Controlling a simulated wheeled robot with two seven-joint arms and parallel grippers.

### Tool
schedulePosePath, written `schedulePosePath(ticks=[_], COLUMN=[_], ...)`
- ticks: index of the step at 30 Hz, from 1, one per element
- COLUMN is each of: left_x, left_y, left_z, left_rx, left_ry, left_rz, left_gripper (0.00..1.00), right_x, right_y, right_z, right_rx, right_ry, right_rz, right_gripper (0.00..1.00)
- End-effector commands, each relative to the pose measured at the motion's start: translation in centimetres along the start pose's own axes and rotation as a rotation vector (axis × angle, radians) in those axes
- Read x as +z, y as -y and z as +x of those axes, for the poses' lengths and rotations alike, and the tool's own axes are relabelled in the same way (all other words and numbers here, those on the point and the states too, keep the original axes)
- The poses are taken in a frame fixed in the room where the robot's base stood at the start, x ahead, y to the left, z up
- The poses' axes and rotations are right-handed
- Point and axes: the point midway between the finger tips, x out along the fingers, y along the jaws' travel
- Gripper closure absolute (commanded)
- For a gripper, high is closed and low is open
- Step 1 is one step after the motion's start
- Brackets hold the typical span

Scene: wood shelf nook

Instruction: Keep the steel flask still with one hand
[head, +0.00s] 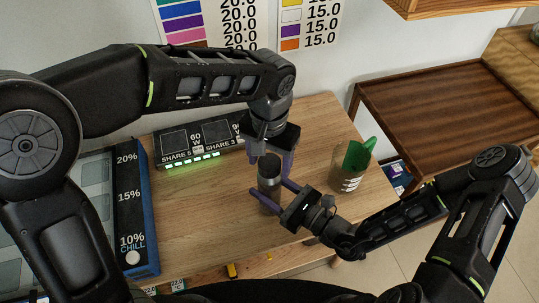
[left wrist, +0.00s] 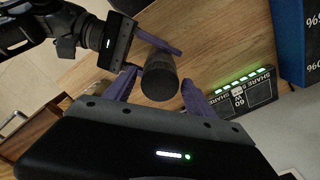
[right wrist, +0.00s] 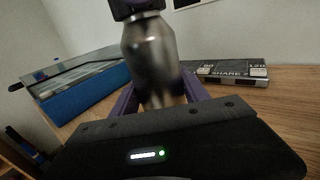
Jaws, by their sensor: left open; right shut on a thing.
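The steel flask (head: 269,172) stands upright on the wooden table, a dark metal cylinder. My right gripper (head: 270,197) is shut on its body from the front right. The right wrist view shows the flask (right wrist: 150,60) between my purple fingers, its base hidden by the gripper body. My left gripper (head: 272,160) is above and behind the flask, fingers pointing down and open. In the left wrist view, the flask's dark top (left wrist: 159,84) lies between the spread left fingers, with gaps on both sides. The right gripper (left wrist: 158,52) also shows there.
A clear cup (head: 347,172) with a green item stands right of the flask. A black box with green lights (head: 200,143) sits behind left. A blue-edged panel (head: 136,215) lies at the left. Bare tabletop lies between panel and flask.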

Motion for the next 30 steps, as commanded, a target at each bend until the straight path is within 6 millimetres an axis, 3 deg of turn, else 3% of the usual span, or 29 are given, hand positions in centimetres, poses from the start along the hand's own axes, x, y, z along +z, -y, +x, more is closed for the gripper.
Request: schedulePosePath(ticks=[4,27,30], left_x=[0.0,0.0,0.0], left_y=[0.0,-0.01,-0.01], left_z=[0.0,-0.03,-0.03], left_rx=[0.0,0.0,0.0], left_ry=[0.0,0.0,0.0], left_rz=[0.0,0.0,0.008], left_gripper=[0.36,0.99,1.0], right_x=[-0.01,-0.01,-0.01], right_y=[0.0,0.0,0.01], right_z=[0.0,0.0,0.0], right_rx=[0.0,0.0,0.0], right_ry=[0.0,0.0,0.0], right_rz=[0.0,0.0,0.0], right_gripper=[1.0,1.0,1.0])
